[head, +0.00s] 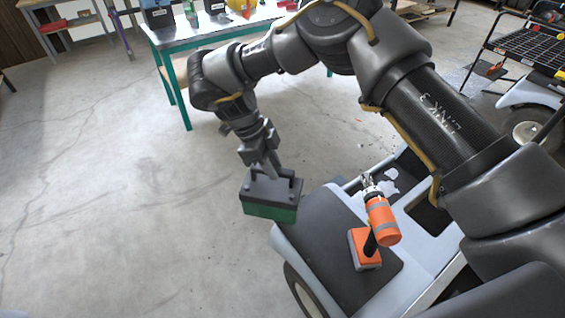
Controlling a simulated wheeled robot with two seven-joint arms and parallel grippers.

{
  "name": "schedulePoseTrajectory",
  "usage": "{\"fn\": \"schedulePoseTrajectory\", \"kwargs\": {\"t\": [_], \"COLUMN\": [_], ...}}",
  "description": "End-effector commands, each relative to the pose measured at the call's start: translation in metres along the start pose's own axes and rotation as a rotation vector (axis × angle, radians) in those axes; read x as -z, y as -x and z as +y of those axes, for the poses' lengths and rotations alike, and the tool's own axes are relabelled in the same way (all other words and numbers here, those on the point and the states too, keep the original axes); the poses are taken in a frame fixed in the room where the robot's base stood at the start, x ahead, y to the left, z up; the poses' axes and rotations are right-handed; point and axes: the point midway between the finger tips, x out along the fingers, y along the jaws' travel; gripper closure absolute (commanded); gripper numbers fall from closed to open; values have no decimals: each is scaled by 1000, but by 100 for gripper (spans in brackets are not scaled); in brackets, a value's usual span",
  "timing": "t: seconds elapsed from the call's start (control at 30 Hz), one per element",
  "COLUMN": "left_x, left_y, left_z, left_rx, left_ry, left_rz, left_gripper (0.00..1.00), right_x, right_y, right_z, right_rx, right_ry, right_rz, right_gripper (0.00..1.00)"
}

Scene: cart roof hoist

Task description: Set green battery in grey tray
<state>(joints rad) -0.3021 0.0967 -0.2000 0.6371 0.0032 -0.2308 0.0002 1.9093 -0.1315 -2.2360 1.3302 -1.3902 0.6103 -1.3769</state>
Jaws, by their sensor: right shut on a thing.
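The green battery (270,212), with a dark top and a handle, hangs roughly upright at the front left corner of the cart's dark seat. My right gripper (268,171) is above it, shut on its handle. The battery looks clear of the floor; whether it touches the cart's edge I cannot tell. I cannot make out the grey tray for sure in the head view. My left gripper is not in view.
An orange cordless drill (381,222) stands on the cart's dark seat (322,243). A workbench (207,33) with several items stands at the back. A black wire rack (523,45) is at the upper right. The concrete floor on the left is clear.

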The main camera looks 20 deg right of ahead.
Motion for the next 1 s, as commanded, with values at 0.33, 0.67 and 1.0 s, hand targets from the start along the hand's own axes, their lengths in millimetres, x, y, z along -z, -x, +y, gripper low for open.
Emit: {"fn": "schedulePoseTrajectory", "kwargs": {"t": [0.33,0.67,1.0], "left_x": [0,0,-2], "left_y": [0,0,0], "left_z": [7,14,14], "left_rx": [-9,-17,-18], "left_ry": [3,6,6], "left_rz": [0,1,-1], "left_gripper": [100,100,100], "right_x": [2,12,25], "right_y": [24,39,44], "right_z": [34,67,88], "right_rx": [257,534,744], "right_ry": [598,1245,1741], "right_rz": [2,1,-1], "right_gripper": [100,100,100]}}
